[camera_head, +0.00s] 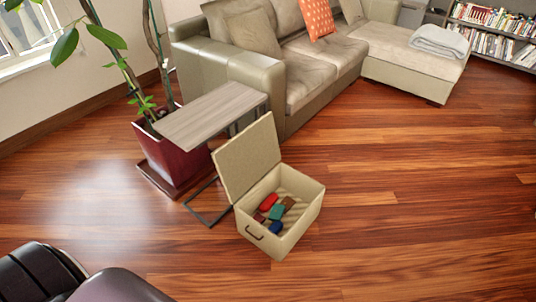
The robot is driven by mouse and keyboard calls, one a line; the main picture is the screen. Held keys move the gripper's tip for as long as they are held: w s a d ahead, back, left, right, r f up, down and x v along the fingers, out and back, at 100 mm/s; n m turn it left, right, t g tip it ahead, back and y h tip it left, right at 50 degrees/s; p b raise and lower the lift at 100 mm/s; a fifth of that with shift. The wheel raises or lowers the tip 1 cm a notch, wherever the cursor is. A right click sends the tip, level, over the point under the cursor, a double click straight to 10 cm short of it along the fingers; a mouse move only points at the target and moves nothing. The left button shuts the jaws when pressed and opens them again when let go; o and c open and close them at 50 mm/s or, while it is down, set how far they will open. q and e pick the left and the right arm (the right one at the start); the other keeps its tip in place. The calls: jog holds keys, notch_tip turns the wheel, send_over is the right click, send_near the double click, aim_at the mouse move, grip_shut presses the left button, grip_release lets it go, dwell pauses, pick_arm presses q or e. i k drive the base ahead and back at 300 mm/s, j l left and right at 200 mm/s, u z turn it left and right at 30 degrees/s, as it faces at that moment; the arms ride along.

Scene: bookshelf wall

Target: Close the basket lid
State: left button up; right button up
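A beige basket (288,244) stands on the wooden floor in the middle of the head view. Its lid (246,158) is open and stands up on the basket's left side. Several small items lie inside, among them a red one (269,202), a green one (277,212) and a blue one (275,228). Neither of my grippers shows in this view.
A side table (212,115) stands right behind the lid, near a plant in a dark red pot (172,158). A beige sofa (265,80) is behind. A dark leather seat (40,272) is at the lower left. The floor (420,190) to the right is clear.

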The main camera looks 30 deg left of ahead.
aim_at(242, 160)
jog(key=j+z, duration=0.25)
jog(key=j, duration=0.35)
jog(key=j+z, duration=0.25)
jog(key=j, duration=0.3)
jog(key=k+j+z, duration=0.1)
jog(key=j+z, duration=0.15)
jog(key=j, duration=0.3)
